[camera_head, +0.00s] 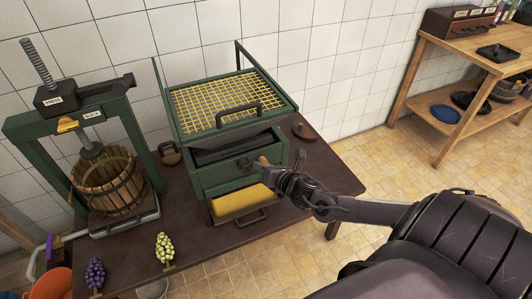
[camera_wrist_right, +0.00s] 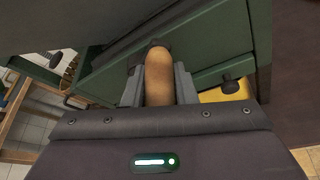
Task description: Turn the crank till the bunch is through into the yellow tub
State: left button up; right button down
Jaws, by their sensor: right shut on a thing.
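A green crusher (camera_head: 232,165) with a yellow mesh top (camera_head: 222,102) stands on the dark table. The crank's wooden handle (camera_wrist_right: 158,78) is between the fingers of my right gripper (camera_wrist_right: 158,88), which is shut on it. In the head view, my right gripper (camera_head: 285,182) is at the crusher's front right corner. A green grape bunch (camera_head: 165,246) and a purple grape bunch (camera_head: 95,273) stand at the table's front left. No bunch shows on the mesh. My left gripper is out of view.
A screw press with a slatted basket (camera_head: 108,186) stands at the left of the table (camera_head: 330,172). An orange bucket (camera_head: 60,284) is at the lower left. A wooden shelf table (camera_head: 470,52) stands at the back right, with open floor between.

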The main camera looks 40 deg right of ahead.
jog(key=shift+w+a+r+n+g+h+p, duration=0.1)
jog(key=shift+a+r+n+g+h+p, duration=0.3)
jog(key=shift+r+n+h, duration=0.45)
jog(key=shift+a+f+n, duration=0.1)
jog(key=shift+f+n, duration=0.15)
jog(key=c, duration=1.2)
grip_release()
jog(key=shift+o, duration=0.2)
jog(key=v, duration=0.7)
jog(key=shift+s+b, duration=0.35)
jog(key=shift+a, duration=0.1)
